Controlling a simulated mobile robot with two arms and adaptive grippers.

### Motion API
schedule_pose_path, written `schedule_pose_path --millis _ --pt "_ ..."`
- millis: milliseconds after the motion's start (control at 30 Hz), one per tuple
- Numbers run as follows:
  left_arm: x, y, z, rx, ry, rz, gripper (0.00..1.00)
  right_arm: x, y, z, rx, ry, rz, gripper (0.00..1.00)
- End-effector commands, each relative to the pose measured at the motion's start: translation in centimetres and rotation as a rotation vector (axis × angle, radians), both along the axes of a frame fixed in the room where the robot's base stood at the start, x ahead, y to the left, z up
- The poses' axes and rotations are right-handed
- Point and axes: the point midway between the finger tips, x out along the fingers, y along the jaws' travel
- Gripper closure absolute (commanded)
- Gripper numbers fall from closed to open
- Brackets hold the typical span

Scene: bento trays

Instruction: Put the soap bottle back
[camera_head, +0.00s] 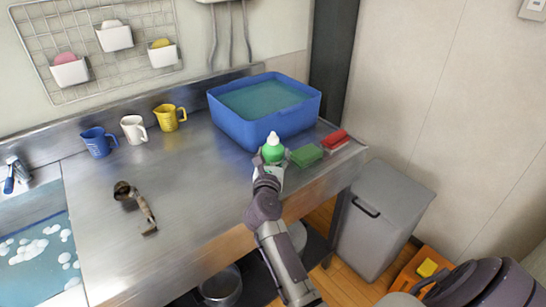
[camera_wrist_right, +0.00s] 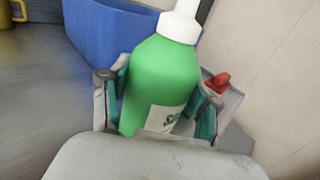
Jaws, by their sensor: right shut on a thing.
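The soap bottle (camera_head: 273,151) is green with a white pump top and stands upright over the right part of the steel counter, just in front of the blue basin. My right gripper (camera_head: 272,163) is shut on it. In the right wrist view the soap bottle (camera_wrist_right: 165,80) sits between the two fingers of my right gripper (camera_wrist_right: 160,105), with a white label low on its side. I cannot tell whether its base touches the counter. My left gripper does not show.
The blue basin (camera_head: 240,128) of water stands behind the bottle. A green sponge (camera_head: 306,155) and a red item (camera_head: 334,139) lie to its right. Three cups, including a blue one (camera_head: 97,142), stand at the back left. A ladle-like tool (camera_head: 147,211) lies on the otherwise clear left counter.

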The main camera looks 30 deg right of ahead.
Motion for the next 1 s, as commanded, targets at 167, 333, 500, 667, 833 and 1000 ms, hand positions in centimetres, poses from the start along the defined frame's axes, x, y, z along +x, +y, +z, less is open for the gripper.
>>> schedule_pose_path --millis 167,333,500,667,833,1000 --pt "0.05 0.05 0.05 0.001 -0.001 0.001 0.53 0.03 0.02 0.21 -0.002 -0.004 0.001 0.87" --pt "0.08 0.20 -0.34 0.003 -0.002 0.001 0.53 0.03 0.03 -0.27 0.000 -0.004 0.001 0.87" --pt "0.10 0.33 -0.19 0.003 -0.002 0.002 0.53 0.00 0.04 -0.24 0.001 -0.001 0.001 0.13" --pt "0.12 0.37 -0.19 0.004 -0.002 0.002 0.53 0.00 0.04 -0.24 0.001 -0.001 0.001 0.13" --pt "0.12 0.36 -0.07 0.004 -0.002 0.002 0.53 0.01 0.02 -0.08 0.000 -0.001 0.001 0.13" --pt "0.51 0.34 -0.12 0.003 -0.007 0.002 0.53 0.18 0.52 -0.01 0.002 -0.001 0.002 0.13"
